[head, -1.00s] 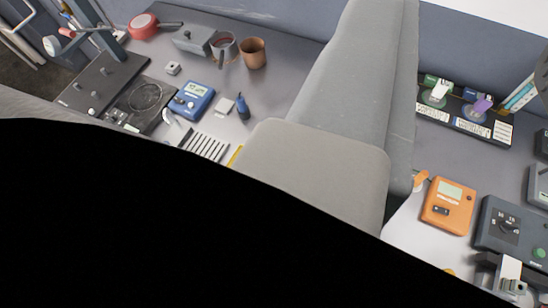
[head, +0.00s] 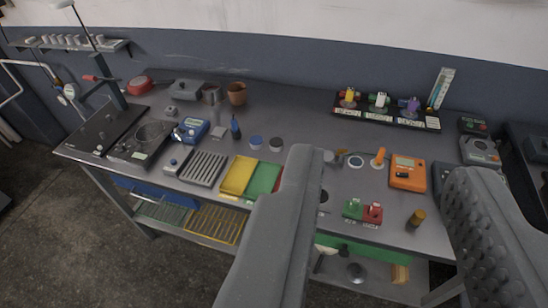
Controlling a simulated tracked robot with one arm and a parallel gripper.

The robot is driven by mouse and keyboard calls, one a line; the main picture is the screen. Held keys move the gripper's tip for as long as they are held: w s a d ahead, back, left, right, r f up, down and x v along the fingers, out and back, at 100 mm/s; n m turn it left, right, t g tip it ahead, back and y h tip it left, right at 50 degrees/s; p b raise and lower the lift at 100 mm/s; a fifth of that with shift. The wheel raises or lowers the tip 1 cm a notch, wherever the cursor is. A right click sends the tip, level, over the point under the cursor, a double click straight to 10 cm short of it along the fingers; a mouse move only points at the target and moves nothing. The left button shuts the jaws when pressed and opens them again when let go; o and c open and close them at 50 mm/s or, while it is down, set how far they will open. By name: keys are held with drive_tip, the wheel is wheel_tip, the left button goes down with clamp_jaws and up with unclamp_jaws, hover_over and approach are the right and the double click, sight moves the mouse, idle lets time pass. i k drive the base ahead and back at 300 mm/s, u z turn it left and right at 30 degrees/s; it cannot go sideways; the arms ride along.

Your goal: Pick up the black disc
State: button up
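My gripper (head: 388,168) is open in the head view, its two grey fingers wide apart, with nothing held between them. I cannot pick out the black disc for certain. A small dark round shape (head: 323,196) shows just right of my left finger, partly hidden by it. A dark round pan (head: 154,131) sits on a black device at the left of the bench, well away from my gripper; whether a disc lies in it is too small to tell. Two small round lids, one blue (head: 256,142) and one dark bluish (head: 276,144), lie mid-bench.
The grey bench (head: 300,119) runs along the wall. An orange meter (head: 407,173), a red and green block (head: 362,212) and a brass cylinder (head: 416,218) show between my fingers. Yellow (head: 238,175) and green (head: 263,179) trays lie left of them. A rack (head: 387,113) stands behind.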

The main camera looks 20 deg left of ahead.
sight(276, 145)
drive_tip(key=u, duration=0.4)
drive_tip(key=i, duration=1)
drive_tip(key=z, duration=0.05)
drive_tip(key=k, duration=1.3)
drive_tip(key=u, duration=0.2)
drive_tip(key=i, duration=1.05)
drive_tip(key=z, duration=0.45)
drive_tip(key=i, duration=0.9)
drive_tip(key=z, duration=0.55)
drive_tip(key=k, duration=0.25)
drive_tip(key=z, duration=0.1)
